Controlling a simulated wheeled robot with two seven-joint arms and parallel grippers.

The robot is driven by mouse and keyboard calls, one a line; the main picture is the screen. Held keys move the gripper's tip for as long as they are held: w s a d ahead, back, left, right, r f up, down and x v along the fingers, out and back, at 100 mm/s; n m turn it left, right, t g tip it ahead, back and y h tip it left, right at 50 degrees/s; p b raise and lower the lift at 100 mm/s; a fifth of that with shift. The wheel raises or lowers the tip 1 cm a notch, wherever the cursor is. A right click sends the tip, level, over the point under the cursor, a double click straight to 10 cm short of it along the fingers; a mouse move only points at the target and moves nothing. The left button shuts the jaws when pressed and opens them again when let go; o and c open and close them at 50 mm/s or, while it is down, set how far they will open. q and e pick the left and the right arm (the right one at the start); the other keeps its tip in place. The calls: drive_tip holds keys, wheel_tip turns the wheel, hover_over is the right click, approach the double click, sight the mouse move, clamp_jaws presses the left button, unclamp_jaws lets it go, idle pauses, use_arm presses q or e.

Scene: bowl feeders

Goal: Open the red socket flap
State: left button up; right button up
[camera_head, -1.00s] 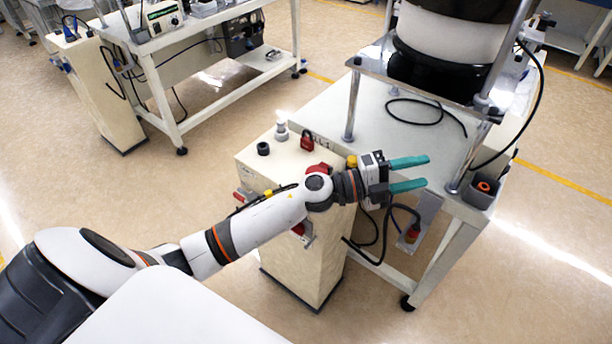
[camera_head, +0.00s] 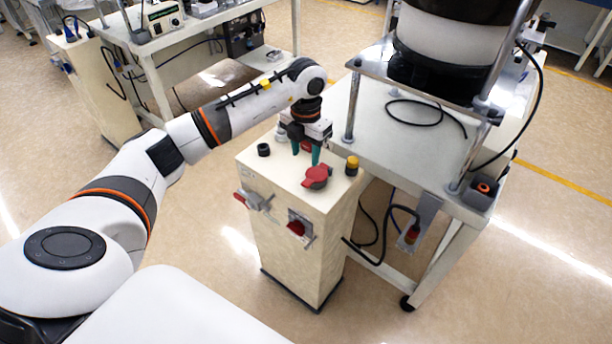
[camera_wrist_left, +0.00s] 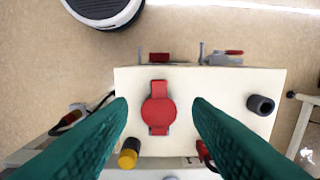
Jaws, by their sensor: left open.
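The red round socket flap (camera_head: 316,178) sits on top of the cream cabinet (camera_head: 255,171) and looks closed. In the left wrist view the red flap (camera_wrist_left: 158,108) lies between the two teal fingers, nearer the left one. My left gripper (camera_head: 306,154) points down above the cabinet top, behind the flap in the head view. It is open and empty, and seems apart from the flap. My right gripper is not in view.
A black knob (camera_head: 263,149) and a yellow-topped button (camera_head: 352,165) stand on the cabinet top. A red padlock (camera_wrist_left: 204,152) is partly hidden by a finger. A metal-framed table (camera_head: 378,140) adjoins at right.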

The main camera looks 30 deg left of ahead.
sight(306, 184)
use_arm(q)
wheel_tip(306, 184, down, 10)
drive_tip(key=shift+r+p, duration=0.15)
drive_tip(key=shift+p, duration=0.65)
drive_tip(key=shift+c, duration=0.2)
clamp_jaws()
